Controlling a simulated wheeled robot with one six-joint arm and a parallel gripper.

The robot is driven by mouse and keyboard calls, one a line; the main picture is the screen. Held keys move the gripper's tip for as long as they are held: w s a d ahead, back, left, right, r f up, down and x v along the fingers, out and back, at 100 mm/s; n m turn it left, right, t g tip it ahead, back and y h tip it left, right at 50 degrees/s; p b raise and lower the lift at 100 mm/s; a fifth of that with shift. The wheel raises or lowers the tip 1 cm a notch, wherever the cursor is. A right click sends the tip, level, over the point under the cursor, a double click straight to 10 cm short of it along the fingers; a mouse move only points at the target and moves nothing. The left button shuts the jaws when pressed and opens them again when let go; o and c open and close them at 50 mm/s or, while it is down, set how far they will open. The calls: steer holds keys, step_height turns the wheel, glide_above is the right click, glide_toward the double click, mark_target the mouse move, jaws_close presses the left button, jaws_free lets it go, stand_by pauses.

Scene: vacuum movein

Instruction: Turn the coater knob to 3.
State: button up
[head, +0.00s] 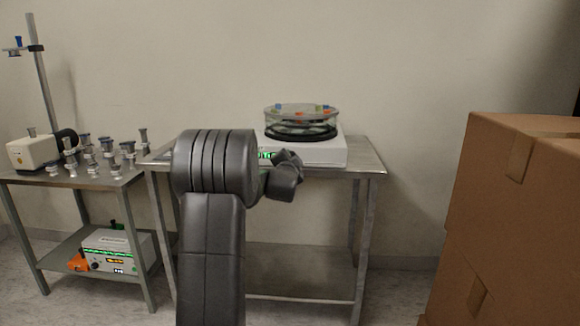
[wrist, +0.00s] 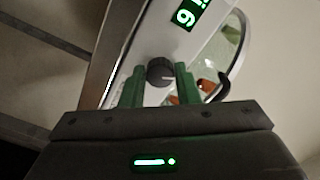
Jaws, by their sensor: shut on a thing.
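The coater (head: 325,152) is a white box with a round clear-lidded bowl (head: 301,122) on top, standing on the steel table. Its front is partly hidden by my arm in the head view. In the wrist view the dark round knob (wrist: 160,72) sits on the white front panel, between the two green fingers of my gripper (wrist: 160,85). The fingers are shut on the knob. A lit green display (wrist: 188,15) beside it shows a digit like 9 or 6, cut off by the frame. In the head view my gripper (head: 285,175) is at the coater's front.
A second steel table (head: 85,180) at the left holds several small metal fittings and a white device (head: 32,152). Another box with green displays (head: 115,250) sits on its lower shelf. Large cardboard boxes (head: 515,220) stand at the right.

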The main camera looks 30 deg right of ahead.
steer(key=shift+m, duration=0.3)
stand_by(0.4)
steer(key=o, duration=1)
steer(key=shift+c, duration=0.2)
steer(key=p+v, duration=0.1)
steer(key=v, duration=1.2)
steer(key=shift+s, duration=0.4)
steer(key=shift+w+a, duration=0.1)
steer(key=b+x, duration=0.1)
steer(key=x, duration=1.2)
steer(key=shift+w, duration=0.35)
